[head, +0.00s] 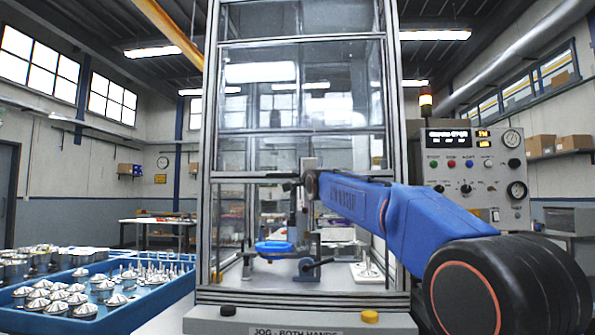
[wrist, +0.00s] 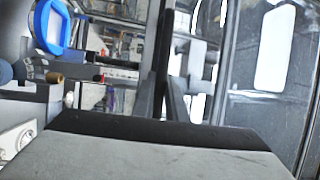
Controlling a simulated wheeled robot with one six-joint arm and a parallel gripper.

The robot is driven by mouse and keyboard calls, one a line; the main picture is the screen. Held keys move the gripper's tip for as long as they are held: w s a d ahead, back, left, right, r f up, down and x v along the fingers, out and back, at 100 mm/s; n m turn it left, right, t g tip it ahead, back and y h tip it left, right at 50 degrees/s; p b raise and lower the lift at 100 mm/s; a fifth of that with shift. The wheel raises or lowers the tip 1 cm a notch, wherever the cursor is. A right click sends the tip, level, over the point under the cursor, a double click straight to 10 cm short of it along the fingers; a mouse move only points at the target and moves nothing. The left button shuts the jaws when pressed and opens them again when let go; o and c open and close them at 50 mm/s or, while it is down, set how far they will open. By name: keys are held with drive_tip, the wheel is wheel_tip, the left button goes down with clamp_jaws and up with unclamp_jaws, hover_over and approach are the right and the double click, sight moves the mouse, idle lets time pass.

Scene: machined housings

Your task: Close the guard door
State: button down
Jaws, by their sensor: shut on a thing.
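The guard door (head: 300,155) is a clear, framed panel on the front of the machine enclosure in the head view. It stands raised, with an open gap below its bottom rail. My gripper (head: 301,192) is at the middle of that rail, shut on the door's handle, which is mostly hidden by my wrist. In the wrist view my gripper's fingers (wrist: 165,98) stand upright and close together, with glazed panels to their right. Inside the enclosure, a blue round part (head: 273,247) sits on a fixture; it also shows at the upper left in the wrist view (wrist: 51,26).
A blue tray (head: 120,318) of metal parts stands on the left. A control panel (head: 473,160) with buttons and gauges is on the right. The enclosure's front ledge (head: 300,297) has a yellow button (head: 370,316). The opening's front plane looks clear except for my arm.

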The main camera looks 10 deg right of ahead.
wheel_tip(320, 180, down, 39)
drive_tip(key=shift+r, duration=0.1)
idle(0.5)
drive_tip(key=c, duration=1.8)
unclamp_jaws()
drive_tip(key=shift+o, duration=0.2)
drive_tip(key=shift+s, duration=0.2)
drive_tip(key=v, duration=1.7)
